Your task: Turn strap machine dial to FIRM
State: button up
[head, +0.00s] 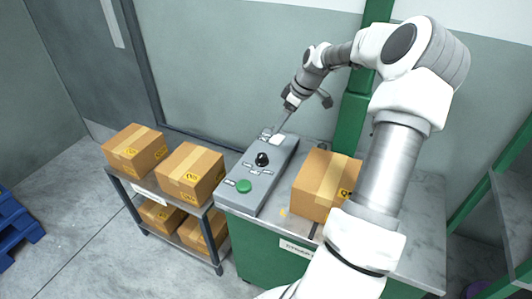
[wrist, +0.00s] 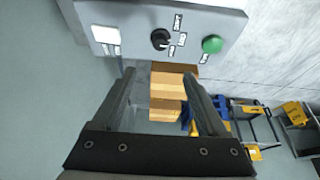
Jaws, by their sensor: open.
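The strap machine's grey control box (head: 250,204) lies along the counter. Its black dial (head: 261,159) sits mid-panel with small labels around it, too small to read. The dial also shows in the wrist view (wrist: 160,39), between a white square (wrist: 106,35) and a green button (wrist: 212,44). I cannot tell which label the dial points to. My gripper (head: 277,131) is over the far end of the box, near the white square. In the wrist view my gripper (wrist: 158,76) is open and empty, with the dial beyond its fingertips, apart from them.
A cardboard box (head: 323,190) stands on the counter (head: 415,210), right of the control box. A two-level shelf (head: 155,193) with several cardboard boxes stands to the left. A green post (head: 352,120) rises behind the counter. Blue pallets (head: 14,222) lie far left.

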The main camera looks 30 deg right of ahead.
aim_at(262, 155)
jog(key=b+x, duration=0.1)
jog(key=x, duration=1.6)
jog(key=shift+w+a+f, duration=0.1)
grip_shut()
